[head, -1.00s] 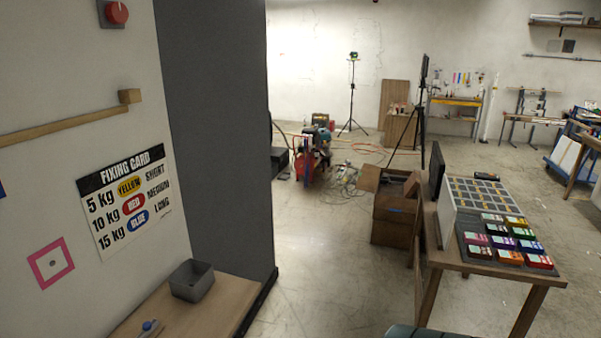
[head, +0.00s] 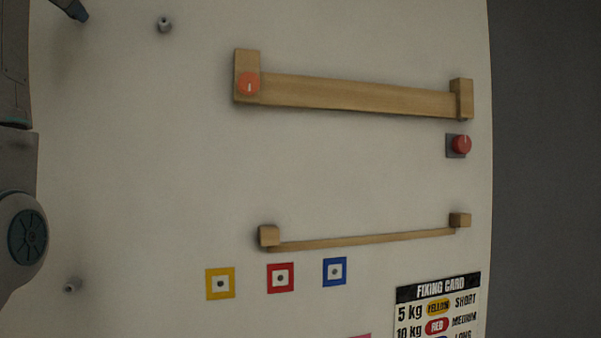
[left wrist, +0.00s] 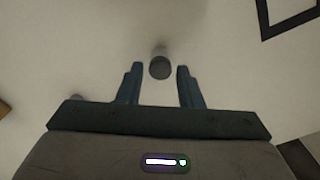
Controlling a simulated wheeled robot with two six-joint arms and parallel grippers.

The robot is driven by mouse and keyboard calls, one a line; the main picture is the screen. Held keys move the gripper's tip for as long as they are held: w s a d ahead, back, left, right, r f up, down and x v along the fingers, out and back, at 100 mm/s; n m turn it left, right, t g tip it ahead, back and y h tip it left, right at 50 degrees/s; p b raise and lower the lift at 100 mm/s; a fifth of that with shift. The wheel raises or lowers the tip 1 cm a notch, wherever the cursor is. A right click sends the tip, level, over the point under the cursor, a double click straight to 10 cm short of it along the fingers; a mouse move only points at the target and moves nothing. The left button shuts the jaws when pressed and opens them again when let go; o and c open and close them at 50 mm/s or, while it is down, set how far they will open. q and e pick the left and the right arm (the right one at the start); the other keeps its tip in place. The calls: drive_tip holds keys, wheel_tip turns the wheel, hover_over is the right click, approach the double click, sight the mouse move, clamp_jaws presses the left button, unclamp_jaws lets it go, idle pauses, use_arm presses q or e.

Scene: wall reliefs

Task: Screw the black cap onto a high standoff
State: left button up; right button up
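A grey standoff (head: 165,25) juts from the wall near the top of the head view. A lower one (head: 72,286) is at the lower left. My left gripper (head: 74,10) shows only partly, at the top left edge and left of the upper standoff. In the left wrist view its two fingers (left wrist: 159,72) are apart. A short grey cylinder with a dark round end (left wrist: 160,65) is between and just past the fingertips, with gaps on both sides. I cannot tell whether that dark end is the black cap. No separate black cap shows. My right gripper is not in view.
A wooden rail (head: 350,95) with a red knob (head: 248,84) crosses the wall. A second red knob (head: 460,145), a thin rail (head: 365,239), coloured square targets (head: 280,277) and the fixing card (head: 437,305) are right and below. Wall left of the rails is mostly bare.

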use_arm(q)
drive_tip(key=n, duration=1.1)
drive_tip(key=c, duration=0.6)
drive_tip(key=shift+m, duration=1.4)
drive_tip(key=o, duration=0.9)
